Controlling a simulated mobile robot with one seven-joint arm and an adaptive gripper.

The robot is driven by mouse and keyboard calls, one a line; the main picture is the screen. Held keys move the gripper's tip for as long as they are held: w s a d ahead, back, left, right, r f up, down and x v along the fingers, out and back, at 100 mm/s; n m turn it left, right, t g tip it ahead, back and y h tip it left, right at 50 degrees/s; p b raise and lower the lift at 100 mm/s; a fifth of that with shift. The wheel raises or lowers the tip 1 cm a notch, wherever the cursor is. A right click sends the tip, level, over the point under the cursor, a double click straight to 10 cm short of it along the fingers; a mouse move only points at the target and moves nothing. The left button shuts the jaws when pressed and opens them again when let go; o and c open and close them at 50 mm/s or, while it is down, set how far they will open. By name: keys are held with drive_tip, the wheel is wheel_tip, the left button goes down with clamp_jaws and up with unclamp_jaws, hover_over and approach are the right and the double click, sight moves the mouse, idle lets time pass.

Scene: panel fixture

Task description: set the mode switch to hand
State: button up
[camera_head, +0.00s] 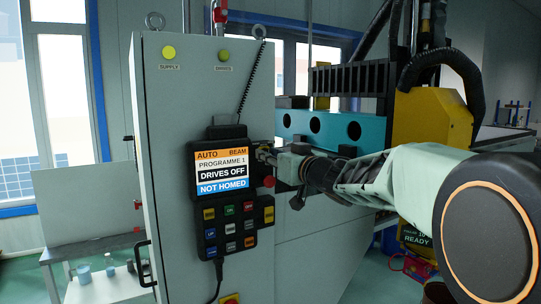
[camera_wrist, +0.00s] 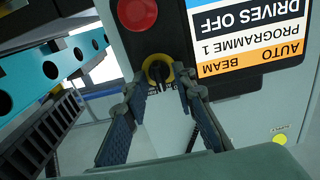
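The mode switch (camera_wrist: 158,70) is a black knob in a yellow ring on the panel face, seen in the wrist view beside the pendant screen. In the head view it is mostly hidden by my gripper (camera_head: 266,153). In the wrist view my gripper (camera_wrist: 161,84) is open, with one fingertip on each side of the knob and gaps between. I cannot tell how far the tips are from the panel. The pendant screen (camera_head: 222,171) reads AUTO, BEAM, PROGRAMME 1, DRIVES OFF, NOT HOMED. The wrist view shows this screen (camera_wrist: 250,40) upside down.
A red button (camera_head: 268,181) sits just below the switch; it also shows in the wrist view (camera_wrist: 137,13). Coloured keys (camera_head: 230,225) lie below the screen. A teal beam with holes (camera_head: 335,128) runs behind my gripper. The grey cabinet (camera_head: 185,110) carries the panel.

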clamp_jaws()
drive_tip(key=shift+n, duration=0.4)
drive_tip(key=n+b, duration=0.1)
drive_tip(key=n, duration=0.2)
drive_tip(key=shift+f, duration=0.1)
drive_tip(key=shift+s+a+n+b, duration=0.1)
drive_tip(key=shift+n+b, duration=0.7)
drive_tip(key=shift+n, duration=1.7)
unclamp_jaws()
